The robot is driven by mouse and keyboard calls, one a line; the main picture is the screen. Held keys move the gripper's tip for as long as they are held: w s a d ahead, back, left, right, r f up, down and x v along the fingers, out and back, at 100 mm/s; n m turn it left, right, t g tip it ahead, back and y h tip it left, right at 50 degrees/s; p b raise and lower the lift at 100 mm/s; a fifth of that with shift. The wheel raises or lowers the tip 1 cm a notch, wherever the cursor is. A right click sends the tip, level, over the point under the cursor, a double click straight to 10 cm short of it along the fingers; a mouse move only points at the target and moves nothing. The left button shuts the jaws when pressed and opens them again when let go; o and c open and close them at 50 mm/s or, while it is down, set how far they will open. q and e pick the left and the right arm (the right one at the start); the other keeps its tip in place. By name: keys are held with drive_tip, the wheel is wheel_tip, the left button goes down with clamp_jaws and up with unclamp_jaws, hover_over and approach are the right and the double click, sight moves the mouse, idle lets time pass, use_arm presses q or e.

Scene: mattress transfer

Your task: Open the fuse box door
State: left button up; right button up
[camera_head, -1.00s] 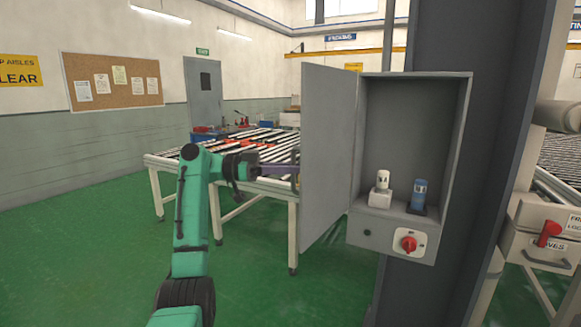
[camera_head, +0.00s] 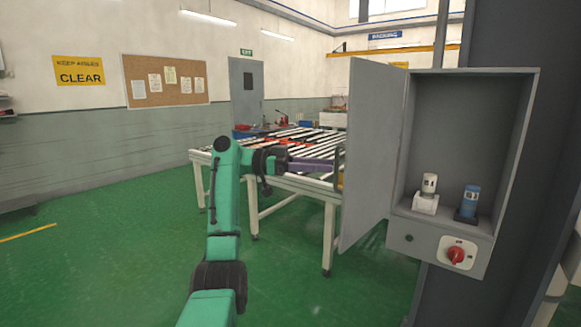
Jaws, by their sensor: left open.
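The fuse box (camera_head: 466,140) is a grey box on a dark column at the right. Its door (camera_head: 372,150) stands wide open, swung out to the left. Inside, a white fuse (camera_head: 427,190) and a blue fuse (camera_head: 469,202) stand on the bottom. A red rotary switch (camera_head: 456,254) is on the front panel below. My left gripper (camera_head: 335,165) is open, at the door's left edge; its tips are partly hidden by the door. I cannot tell whether it touches the door. My right gripper is not in view.
A roller table (camera_head: 262,180) with metal slats stands behind my left arm and the door. The dark column (camera_head: 500,40) rises behind the box. Green floor (camera_head: 110,250) is clear at the left. A cork board (camera_head: 165,79) hangs on the far wall.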

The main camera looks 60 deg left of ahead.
use_arm(q)
drive_tip(key=p+v, duration=0.1)
drive_tip(key=v, duration=0.9)
drive_tip(key=shift+s+a+p, duration=0.2)
drive_tip(key=shift+s+p, duration=0.1)
